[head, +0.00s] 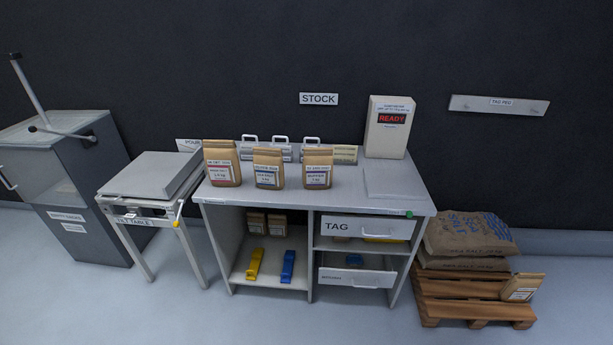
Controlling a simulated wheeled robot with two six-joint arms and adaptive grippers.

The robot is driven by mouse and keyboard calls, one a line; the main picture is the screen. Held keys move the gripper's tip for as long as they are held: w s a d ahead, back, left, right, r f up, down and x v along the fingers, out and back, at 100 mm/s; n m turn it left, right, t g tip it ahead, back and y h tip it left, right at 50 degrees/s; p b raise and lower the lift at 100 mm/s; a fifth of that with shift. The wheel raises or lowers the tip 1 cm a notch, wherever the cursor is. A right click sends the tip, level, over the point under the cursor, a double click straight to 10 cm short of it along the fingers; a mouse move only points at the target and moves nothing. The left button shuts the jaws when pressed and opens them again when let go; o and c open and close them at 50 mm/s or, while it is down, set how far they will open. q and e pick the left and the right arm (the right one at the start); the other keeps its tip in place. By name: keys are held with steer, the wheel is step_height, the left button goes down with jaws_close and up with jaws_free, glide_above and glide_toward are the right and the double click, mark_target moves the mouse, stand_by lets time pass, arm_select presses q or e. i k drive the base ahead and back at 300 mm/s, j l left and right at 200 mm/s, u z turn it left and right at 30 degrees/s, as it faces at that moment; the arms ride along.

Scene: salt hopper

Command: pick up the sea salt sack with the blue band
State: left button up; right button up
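Two large brown sacks lie stacked flat on a wooden pallet at the right in the head view. The upper sack (468,233) has blue print on its top and dark lettering along its front side. The lower sack (464,263) is mostly covered by it. Neither of my grippers is in view.
The wooden pallet (471,298) also holds a small leaning bag (522,287). A READY box (389,127) stands on the table. A tilt table (151,178) and a grey hopper cabinet (62,188) stand left. Floor in front is clear.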

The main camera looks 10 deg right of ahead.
mark_target(267, 162)
steer(key=i+j, duration=0.15)
steer(key=i, duration=0.35)
steer(key=i+j, duration=0.15)
steer(key=i, duration=0.35)
steer(key=i+j+u, duration=0.1)
steer(key=i, duration=0.4)
